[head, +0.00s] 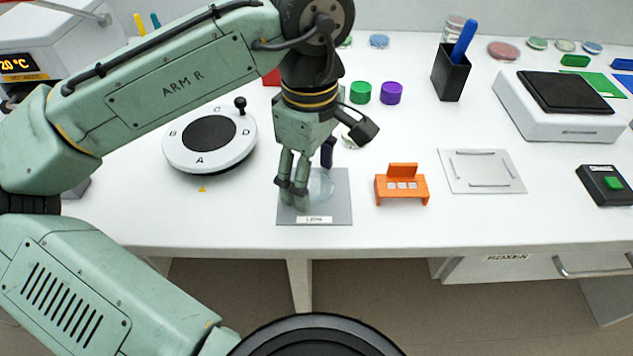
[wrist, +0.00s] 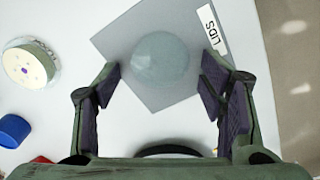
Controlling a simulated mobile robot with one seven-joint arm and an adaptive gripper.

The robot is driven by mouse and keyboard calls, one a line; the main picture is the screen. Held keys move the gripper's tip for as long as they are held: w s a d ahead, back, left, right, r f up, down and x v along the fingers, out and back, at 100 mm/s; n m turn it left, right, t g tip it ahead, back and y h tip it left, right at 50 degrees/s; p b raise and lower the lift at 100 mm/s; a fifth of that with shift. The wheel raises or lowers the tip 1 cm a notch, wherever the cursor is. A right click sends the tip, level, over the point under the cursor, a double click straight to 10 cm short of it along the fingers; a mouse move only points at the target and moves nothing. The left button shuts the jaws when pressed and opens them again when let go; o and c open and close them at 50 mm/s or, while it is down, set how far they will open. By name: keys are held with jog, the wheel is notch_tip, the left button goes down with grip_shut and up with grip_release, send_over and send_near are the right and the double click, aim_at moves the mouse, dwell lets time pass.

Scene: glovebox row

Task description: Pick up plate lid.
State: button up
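The plate lid is a clear, pale round disc (head: 321,185) lying on a grey square mat (head: 340,213) near the table's front; the mat has a white label reading LIDS in the wrist view. My gripper (head: 308,179) points down over the mat and partly hides the lid in the head view. In the wrist view the lid (wrist: 160,58) shows between and beyond the open fingers (wrist: 160,78). Nothing is held. I cannot tell exactly how high the fingertips are above the mat.
An orange rack (head: 402,187) and a white tray with metal bars (head: 482,171) stand right of the mat. A round white device (head: 240,152) with a dark centre is to the left. Green (head: 360,92) and purple (head: 391,93) caps lie behind. A dish (wrist: 30,66) lies beside the mat.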

jog(key=c, duration=0.6)
